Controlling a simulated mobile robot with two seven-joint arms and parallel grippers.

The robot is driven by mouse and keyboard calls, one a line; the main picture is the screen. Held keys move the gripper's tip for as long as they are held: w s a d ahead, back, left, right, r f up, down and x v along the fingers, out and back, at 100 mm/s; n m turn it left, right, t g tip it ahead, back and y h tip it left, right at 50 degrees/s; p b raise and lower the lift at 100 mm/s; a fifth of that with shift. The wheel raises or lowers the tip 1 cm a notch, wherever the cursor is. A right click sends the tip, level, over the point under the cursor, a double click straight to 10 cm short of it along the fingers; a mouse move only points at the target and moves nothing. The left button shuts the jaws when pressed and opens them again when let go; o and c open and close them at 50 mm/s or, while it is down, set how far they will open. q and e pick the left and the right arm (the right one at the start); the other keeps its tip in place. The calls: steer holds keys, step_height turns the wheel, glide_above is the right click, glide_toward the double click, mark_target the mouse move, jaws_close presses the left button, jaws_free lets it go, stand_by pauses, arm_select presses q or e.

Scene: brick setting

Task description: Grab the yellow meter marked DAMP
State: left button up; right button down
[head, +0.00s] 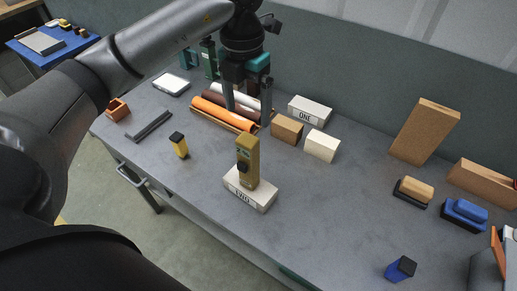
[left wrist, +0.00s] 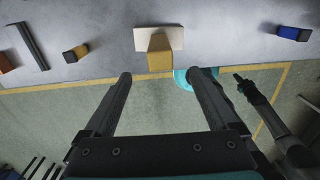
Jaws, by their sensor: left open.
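A tall yellow-olive meter (head: 247,160) with a dark dial and small display stands upright on a white block (head: 262,196) near the middle of the bench. I cannot read a DAMP mark on it. My left gripper (head: 248,113) is open and empty, its fingers pointing down above and behind the meter in the head view. In the left wrist view the meter (left wrist: 160,55) shows ahead, between the lines of the open fingers and apart from them. A dark jointed arm at the right of that view seems to be my right arm; its gripper is unclear.
Coloured rolls (head: 222,115), a tan block (head: 287,130) and a cream block (head: 322,146) lie behind the meter. A blue item (head: 400,269) is at front right.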

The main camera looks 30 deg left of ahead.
mark_target(246, 138)
arm_select(q)
steer(key=shift+a+f, duration=0.25)
steer(key=shift+f, duration=0.05)
steer(key=f, duration=0.8)
steer(key=shift+s+d, duration=0.1)
steer(key=shift+s, duration=0.2)
steer(key=shift+f, duration=0.85)
steer(key=shift+w+d+f, duration=0.1)
steer(key=shift+f, duration=1.1)
steer(key=shift+d+f, duration=0.1)
steer(key=shift+f, duration=1.05)
steer(key=shift+r, duration=0.1)
jaws_close()
arm_select(e)
steer(key=shift+s+d, duration=0.15)
steer(key=shift+s, duration=0.6)
